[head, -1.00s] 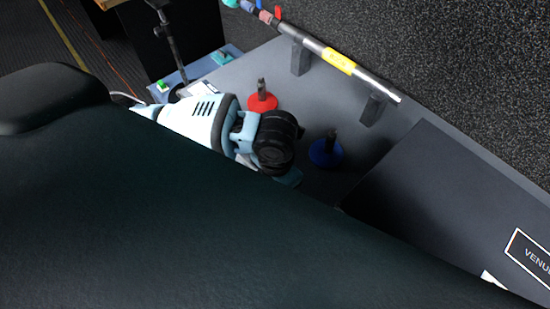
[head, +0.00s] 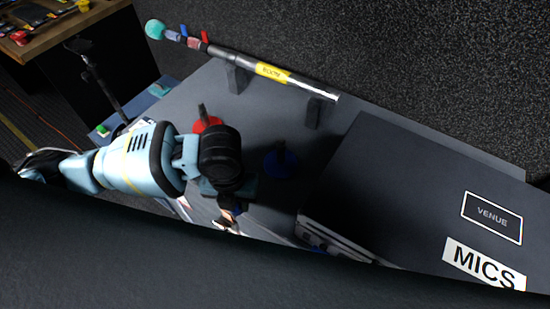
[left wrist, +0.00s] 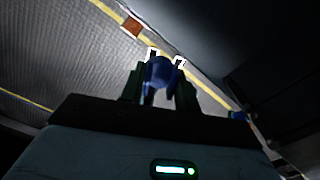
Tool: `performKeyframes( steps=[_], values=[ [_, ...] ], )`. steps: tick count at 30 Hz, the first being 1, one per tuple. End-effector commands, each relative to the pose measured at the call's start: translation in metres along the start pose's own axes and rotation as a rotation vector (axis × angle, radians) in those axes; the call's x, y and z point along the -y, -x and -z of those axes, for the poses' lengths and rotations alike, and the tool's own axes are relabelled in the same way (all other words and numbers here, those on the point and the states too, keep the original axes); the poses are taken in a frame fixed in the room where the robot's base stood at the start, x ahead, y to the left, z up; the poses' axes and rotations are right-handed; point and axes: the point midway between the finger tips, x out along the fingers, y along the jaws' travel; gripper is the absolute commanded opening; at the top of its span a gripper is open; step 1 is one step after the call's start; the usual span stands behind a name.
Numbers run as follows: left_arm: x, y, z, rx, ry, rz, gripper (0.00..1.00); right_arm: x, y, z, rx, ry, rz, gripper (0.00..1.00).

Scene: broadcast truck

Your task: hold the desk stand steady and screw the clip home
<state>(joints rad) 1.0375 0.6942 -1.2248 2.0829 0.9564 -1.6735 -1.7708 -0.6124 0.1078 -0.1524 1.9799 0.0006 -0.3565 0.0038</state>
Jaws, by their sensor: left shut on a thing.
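Two desk stands stand upright on the grey counter: one with a round red base (head: 207,125) and one with a round blue base (head: 280,165). Each has a short dark post. My left gripper (left wrist: 160,85) is shut on a small rounded blue piece (left wrist: 160,71) that looks like the clip. In the head view the left gripper (head: 231,203) points down in front of the stands, apart from the blue one, its fingers small and partly hidden by my wrist. My right gripper is not in view.
A dark case (head: 420,195) labelled VENUE and MICS stands at the right. A rail with a yellow label (head: 272,72) runs along the back on two dark supports. A large dark surface (head: 250,270) fills the front and hides the counter's near part.

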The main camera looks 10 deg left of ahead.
Motion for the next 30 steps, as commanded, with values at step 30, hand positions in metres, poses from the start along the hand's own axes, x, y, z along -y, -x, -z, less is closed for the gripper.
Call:
performKeyframes(
  steps=[30],
  values=[
    [-0.027, 0.068, -0.026, -0.002, 1.747, -0.001, 0.07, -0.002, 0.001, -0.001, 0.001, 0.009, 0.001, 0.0]
  ],
)
